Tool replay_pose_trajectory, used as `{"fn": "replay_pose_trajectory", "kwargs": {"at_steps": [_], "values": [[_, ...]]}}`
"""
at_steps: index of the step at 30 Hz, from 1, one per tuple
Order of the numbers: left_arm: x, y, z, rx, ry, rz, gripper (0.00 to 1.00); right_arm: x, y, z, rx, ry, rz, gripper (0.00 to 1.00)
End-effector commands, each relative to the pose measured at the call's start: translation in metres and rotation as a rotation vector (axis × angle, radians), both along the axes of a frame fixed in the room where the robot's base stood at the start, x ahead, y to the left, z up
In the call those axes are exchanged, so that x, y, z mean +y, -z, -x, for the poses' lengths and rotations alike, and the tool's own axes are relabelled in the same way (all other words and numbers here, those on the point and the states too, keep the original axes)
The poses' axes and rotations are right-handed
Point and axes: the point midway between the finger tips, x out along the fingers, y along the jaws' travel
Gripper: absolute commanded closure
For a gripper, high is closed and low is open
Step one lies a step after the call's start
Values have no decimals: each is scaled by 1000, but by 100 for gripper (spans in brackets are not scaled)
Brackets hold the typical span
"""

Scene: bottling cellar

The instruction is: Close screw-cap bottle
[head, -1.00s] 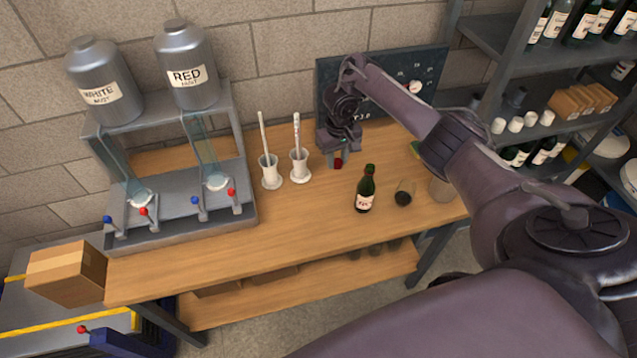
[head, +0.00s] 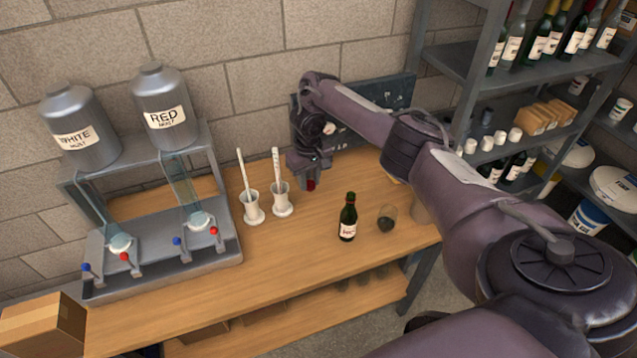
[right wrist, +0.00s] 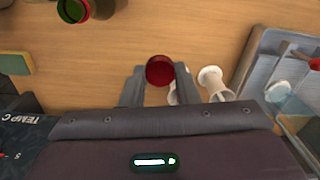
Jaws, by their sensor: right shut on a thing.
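A dark green bottle (head: 347,225) with a white label stands upright on the wooden bench. Its neck also shows at the top left of the right wrist view (right wrist: 73,10), apart from my gripper, and no cap is visible on it. My right gripper (head: 308,182) is behind and to the left of the bottle in the head view. It is shut on a red screw cap (right wrist: 159,70), which sits between the fingertips in the right wrist view and looks held above the bench. My left gripper is in neither view.
A dark glass (head: 387,217) stands right of the bottle. Two white cylinders with sticks (head: 253,207) stand to the left, beside the must dispenser (head: 160,250). A dark board (head: 375,95) is behind my gripper. A bottle shelf (head: 470,70) is at the right. The bench front is clear.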

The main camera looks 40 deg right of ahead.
Motion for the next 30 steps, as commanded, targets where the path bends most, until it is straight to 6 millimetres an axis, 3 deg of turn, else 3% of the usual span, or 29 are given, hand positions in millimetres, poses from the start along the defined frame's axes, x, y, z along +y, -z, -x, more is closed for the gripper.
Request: {"fn": "replay_pose_trajectory", "kwargs": {"at_steps": [3, 11, 16, 23, 30], "values": [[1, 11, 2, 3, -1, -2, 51, 16, -14, -18, -7, -16, 5, 93], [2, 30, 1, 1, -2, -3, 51, 60, -43, -42, -7, -54, 5, 93], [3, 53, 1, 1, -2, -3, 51, 107, -63, -47, -6, -100, 6, 93], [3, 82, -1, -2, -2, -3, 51, 165, -72, -21, 0, -152, 2, 93], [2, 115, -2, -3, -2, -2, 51, 202, -51, 40, 1, -171, -1, 93]]}}
